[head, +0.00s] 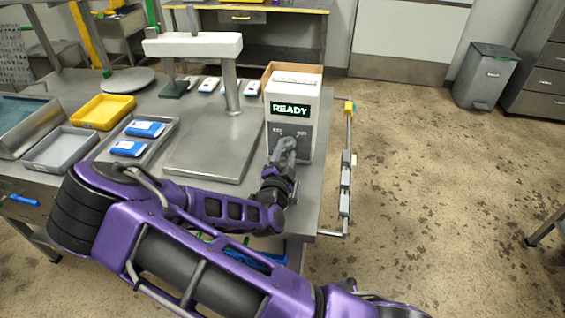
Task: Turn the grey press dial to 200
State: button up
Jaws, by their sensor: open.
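A white control box (293,90) stands on the right part of the steel table, its green-lit display (291,107) reading READY. Below the display is a dark panel (303,136) with small pale markings too small to read. My gripper (284,146) is in front of this panel, at or very near it, and is open. The grey dial cannot be made out; my gripper covers the middle of the panel. I cannot tell whether the fingers touch or surround the dial. The press, with a white head (192,46) on a grey post, stands left of the box.
The steel table (262,187) holds a flat grey plate (212,148), a tray with blue packs (144,129), a yellow tray (103,111) and a grey bin (60,149). A rail (346,180) runs along the table's right side. The floor (430,190) to the right is clear.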

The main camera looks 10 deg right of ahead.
jog(key=v, duration=1.7)
jog(key=shift+s+a, duration=0.1)
jog(key=shift+s, duration=0.05)
